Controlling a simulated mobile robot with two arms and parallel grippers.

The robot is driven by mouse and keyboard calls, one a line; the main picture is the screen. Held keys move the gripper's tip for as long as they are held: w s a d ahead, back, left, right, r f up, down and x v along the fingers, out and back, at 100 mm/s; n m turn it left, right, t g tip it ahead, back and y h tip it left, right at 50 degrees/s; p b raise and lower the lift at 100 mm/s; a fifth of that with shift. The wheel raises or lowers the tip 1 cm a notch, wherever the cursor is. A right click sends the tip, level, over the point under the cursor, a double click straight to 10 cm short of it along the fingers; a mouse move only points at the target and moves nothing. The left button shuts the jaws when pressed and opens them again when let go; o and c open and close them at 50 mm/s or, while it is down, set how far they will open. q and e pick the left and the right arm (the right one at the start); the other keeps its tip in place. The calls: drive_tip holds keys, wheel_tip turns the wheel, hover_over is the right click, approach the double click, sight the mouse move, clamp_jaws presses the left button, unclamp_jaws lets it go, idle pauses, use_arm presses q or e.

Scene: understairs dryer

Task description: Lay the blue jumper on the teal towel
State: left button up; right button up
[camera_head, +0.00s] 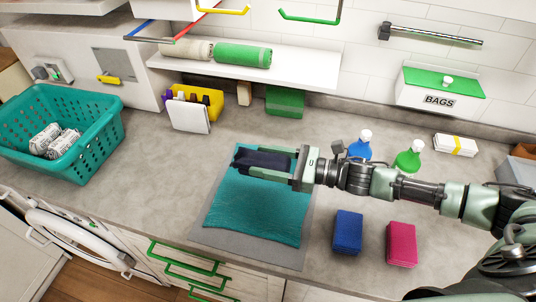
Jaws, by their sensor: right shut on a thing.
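The blue jumper (265,160), a dark navy folded bundle, is between the fingers of my right gripper (240,159), which is shut on it. The arm reaches in from the right. The teal towel (256,212) lies spread on a grey mat (216,236) on the worktop. The jumper is over the towel's far part; I cannot tell whether it touches the towel. The gripper and jumper hide some of the towel's far edge. My left gripper is not in view.
A teal basket (100,139) with rolled white items stands at the left. A blue folded block (348,232) and a pink one (401,245) lie right of the mat. Blue (359,148) and green (409,158) bottles stand behind my right arm. A shelf (290,80) overhangs the back.

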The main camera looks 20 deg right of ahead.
wheel_tip(320, 180, down, 4)
drive_tip(key=shift+r+b, duration=0.2)
drive_tip(key=shift+b, duration=0.9)
wheel_tip(320, 180, down, 3)
drive_tip(key=shift+r+b, duration=0.1)
drive_tip(key=shift+b, duration=1.15)
drive_tip(key=o, duration=1.6)
